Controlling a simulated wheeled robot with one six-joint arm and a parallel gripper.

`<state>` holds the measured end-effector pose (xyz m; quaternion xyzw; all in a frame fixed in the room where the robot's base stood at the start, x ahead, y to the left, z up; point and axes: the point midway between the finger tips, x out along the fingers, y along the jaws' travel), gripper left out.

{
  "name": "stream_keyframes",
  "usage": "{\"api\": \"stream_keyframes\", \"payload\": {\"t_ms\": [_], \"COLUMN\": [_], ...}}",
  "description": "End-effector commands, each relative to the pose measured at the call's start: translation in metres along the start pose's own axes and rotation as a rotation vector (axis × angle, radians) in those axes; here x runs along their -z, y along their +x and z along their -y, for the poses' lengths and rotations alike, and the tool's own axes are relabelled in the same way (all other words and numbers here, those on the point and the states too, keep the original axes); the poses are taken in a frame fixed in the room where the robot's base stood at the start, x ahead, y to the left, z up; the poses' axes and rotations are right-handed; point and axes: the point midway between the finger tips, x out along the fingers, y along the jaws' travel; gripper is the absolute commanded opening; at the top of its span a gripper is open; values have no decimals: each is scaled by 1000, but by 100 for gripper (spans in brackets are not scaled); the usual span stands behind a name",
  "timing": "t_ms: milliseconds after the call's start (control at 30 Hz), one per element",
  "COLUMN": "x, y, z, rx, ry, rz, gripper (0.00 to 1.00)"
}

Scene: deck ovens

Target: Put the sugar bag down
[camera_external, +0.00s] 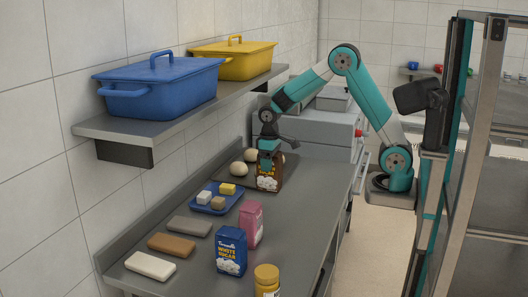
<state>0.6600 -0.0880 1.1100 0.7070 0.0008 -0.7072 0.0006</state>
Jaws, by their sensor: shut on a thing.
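My gripper (268,158) is shut on the top of a dark brown bag (268,182) with a pale picture on its front. The bag is upright at the far part of the steel counter. I cannot tell whether its base touches the counter, and its label is too small to read. A blue bag (231,250) marked white sugar stands upright at the near part of the counter, apart from my gripper. A pink bag (251,222) stands just behind it.
Pale round balls (239,169) lie left of the brown bag. A blue tray (205,208) with small blocks and several bars (172,245) lie along the wall. A yellow-lidded jar (266,276) stands in front. A shelf (110,128) with blue (150,100) and yellow (245,65) pots overhangs the left.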

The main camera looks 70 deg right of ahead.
Motion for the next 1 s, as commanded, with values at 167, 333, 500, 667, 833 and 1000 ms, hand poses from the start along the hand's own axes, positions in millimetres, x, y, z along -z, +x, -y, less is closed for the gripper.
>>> {"api": "stream_keyframes", "payload": {"t_ms": [167,333,500,667,833,1000], "x": [0,1,1,0,1,1], "y": [40,67,78,97,113,115], "z": [0,0,0,0,0,0], "rx": [0,0,0,0,0,0], "ry": [1,1,1,1,1,1], "rz": [3,0,-2,1,-2,-4], "gripper": [5,5,5,5,5,5]}}
